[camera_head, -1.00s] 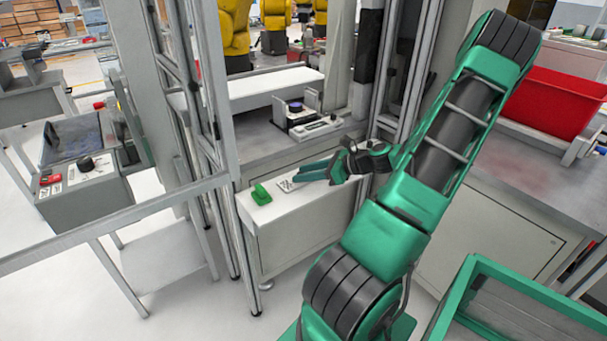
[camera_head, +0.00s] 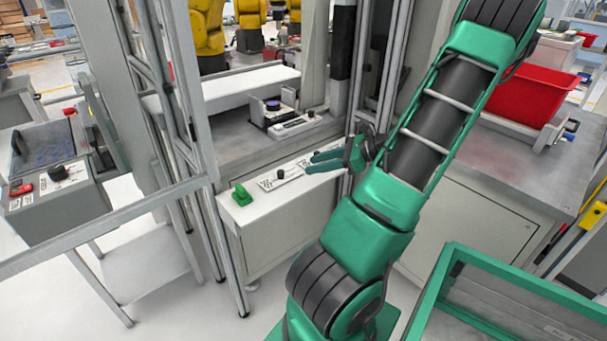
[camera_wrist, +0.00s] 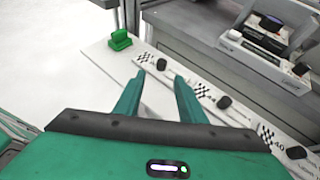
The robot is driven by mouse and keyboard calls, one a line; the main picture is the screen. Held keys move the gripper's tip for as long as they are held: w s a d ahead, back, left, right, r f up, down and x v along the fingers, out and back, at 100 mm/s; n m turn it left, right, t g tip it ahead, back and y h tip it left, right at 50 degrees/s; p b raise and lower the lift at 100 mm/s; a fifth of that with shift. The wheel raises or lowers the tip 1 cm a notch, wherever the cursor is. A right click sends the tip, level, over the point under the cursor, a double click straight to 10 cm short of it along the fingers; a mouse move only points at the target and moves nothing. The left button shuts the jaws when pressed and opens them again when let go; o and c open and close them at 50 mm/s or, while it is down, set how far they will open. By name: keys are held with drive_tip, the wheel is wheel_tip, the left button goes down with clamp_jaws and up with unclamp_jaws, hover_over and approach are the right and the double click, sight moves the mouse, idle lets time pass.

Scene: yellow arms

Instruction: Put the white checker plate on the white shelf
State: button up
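Several white checker plates with black knobs lie in a row on a long white shelf (camera_head: 240,215). The left plate (camera_head: 266,184) shows fully in the head view; a second plate (camera_head: 301,164) is partly hidden by my gripper (camera_head: 310,163). In the wrist view the left plate (camera_wrist: 145,57) is just beyond the fingertips, another plate (camera_wrist: 203,90) is beside the right finger, and a third (camera_wrist: 266,134) is at lower right. My gripper (camera_wrist: 160,76) is open, with nothing seen between its fingers, over the shelf. Its height above the shelf is unclear.
A green block (camera_head: 241,195) sits on the shelf's left end. A grey device (camera_head: 280,112) stands on the counter behind, with a white board (camera_head: 250,85) farther back. Metal posts (camera_head: 205,120) stand left. A red bin (camera_head: 525,95) is at right.

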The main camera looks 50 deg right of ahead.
drive_tip(key=a+n+g, duration=0.9)
drive_tip(key=a+n, duration=0.3)
drive_tip(key=a, duration=0.2)
drive_tip(key=s+a+r+n+g+h, duration=0.3)
drive_tip(key=s+a+r+n, duration=0.5)
drive_tip(key=n, duration=0.5)
drive_tip(key=shift+s+a+r+h, duration=0.2)
drive_tip(key=shift+s+a+h, duration=0.5)
drive_tip(key=shift+s+a, duration=0.55)
drive_tip(key=shift+d, duration=0.15)
